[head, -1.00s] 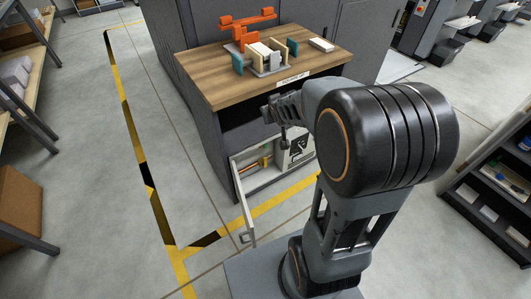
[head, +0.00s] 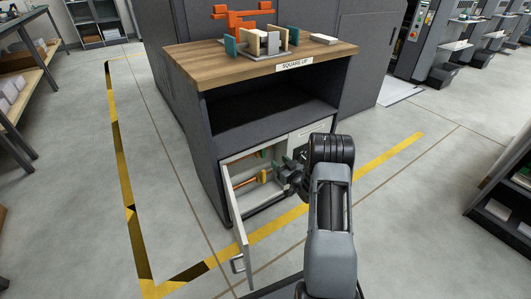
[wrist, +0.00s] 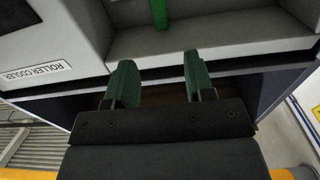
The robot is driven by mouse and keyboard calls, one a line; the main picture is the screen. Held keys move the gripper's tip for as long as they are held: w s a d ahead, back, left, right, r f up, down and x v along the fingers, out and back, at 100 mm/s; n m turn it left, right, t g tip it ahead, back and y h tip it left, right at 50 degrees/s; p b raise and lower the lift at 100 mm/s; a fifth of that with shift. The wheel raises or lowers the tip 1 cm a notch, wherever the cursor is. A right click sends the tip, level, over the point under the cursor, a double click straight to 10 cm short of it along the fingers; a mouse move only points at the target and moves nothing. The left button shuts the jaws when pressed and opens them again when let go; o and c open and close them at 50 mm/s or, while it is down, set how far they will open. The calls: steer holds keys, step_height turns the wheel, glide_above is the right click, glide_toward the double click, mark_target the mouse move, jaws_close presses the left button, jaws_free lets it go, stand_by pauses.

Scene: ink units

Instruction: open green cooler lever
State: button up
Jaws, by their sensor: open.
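A green bar (wrist: 160,14), which looks like the cooler lever, stands at the top edge of the wrist view inside a light grey housing (wrist: 215,40). Its upper end is cut off by the frame. My gripper (wrist: 159,70) is open and empty, its two green-padded fingers apart and pointing toward the housing. The bar lies ahead of the gap between them, not between the pads. In the head view my gripper (head: 287,166) is at the low opening of the cabinet, where the lever cannot be told apart from the green fingers.
A white door (head: 237,225) of the low compartment hangs open toward me at the left. An orange and yellow pipe or handle (head: 252,179) shows inside. A "ROLLER COOLER" label (wrist: 35,73) is upside down in the wrist view. A wooden top (head: 210,65) with fixtures is above.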

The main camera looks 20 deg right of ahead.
steer(key=w+a+b, duration=0.2)
steer(key=w+b, duration=0.1)
steer(key=w, duration=0.8)
steer(key=shift+w+b, duration=0.15)
steer(key=shift+b, duration=0.25)
steer(key=shift+a, duration=0.1)
steer(key=shift+c, duration=0.4)
jaws_close()
